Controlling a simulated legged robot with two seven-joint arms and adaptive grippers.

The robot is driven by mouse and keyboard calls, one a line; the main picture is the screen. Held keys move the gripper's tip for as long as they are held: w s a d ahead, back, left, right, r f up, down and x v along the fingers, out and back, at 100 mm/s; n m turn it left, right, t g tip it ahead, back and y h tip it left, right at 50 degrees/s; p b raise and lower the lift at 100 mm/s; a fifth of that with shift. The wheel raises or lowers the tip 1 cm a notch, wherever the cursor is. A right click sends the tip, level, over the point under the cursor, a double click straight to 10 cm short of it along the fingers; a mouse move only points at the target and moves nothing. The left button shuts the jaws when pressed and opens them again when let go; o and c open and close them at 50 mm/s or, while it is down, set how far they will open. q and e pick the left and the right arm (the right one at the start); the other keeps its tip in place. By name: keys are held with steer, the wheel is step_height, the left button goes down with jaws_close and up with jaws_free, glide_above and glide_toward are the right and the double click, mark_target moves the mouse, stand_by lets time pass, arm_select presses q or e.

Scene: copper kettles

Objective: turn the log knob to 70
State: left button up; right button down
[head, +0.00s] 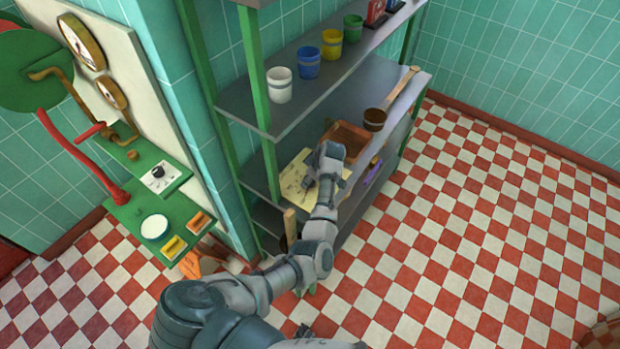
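A small black knob (158,172) sits on a white plate on the green wall-side panel at the left, which I take for the log knob. Its markings are too small to read. My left arm rises from the bottom of the head view, and its gripper (326,170) is over the lower part of the shelf unit, well to the right of the knob and apart from it. Its fingers are too small and too much covered by the hand to tell open from shut.
A white round disc (154,226) and two yellow-orange items (174,246) sit on the lower green panel. A red lever (80,150) and gauges (82,42) are near the knob. The shelf (320,80) holds several coloured cups. The checkered floor (480,220) at right is clear.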

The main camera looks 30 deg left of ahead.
arm_select(q)
steer(key=shift+d+r+m+p, duration=0.15)
steer(key=shift+d+m+p, duration=0.15)
steer(key=shift+p, duration=0.25)
steer(key=m+t+p, duration=0.1)
steer(key=m+p, duration=0.1)
steer(key=p, duration=0.2)
steer(key=m+t+h+p, duration=0.1)
steer(key=m+p, duration=0.2)
steer(key=p, duration=0.1)
steer(key=shift+s+r, duration=0.1)
steer(key=shift+m+p, duration=0.35)
steer(key=shift+m, duration=0.35)
steer(key=shift+f+m+t+h, duration=0.2)
steer(key=shift+m+t+h, duration=0.25)
steer(key=shift+m, duration=0.35)
steer(key=shift+m+t+h, duration=0.35)
steer(key=shift+m, duration=1.05)
steer(key=shift+f+m, duration=0.1)
steer(key=shift+m, duration=0.2)
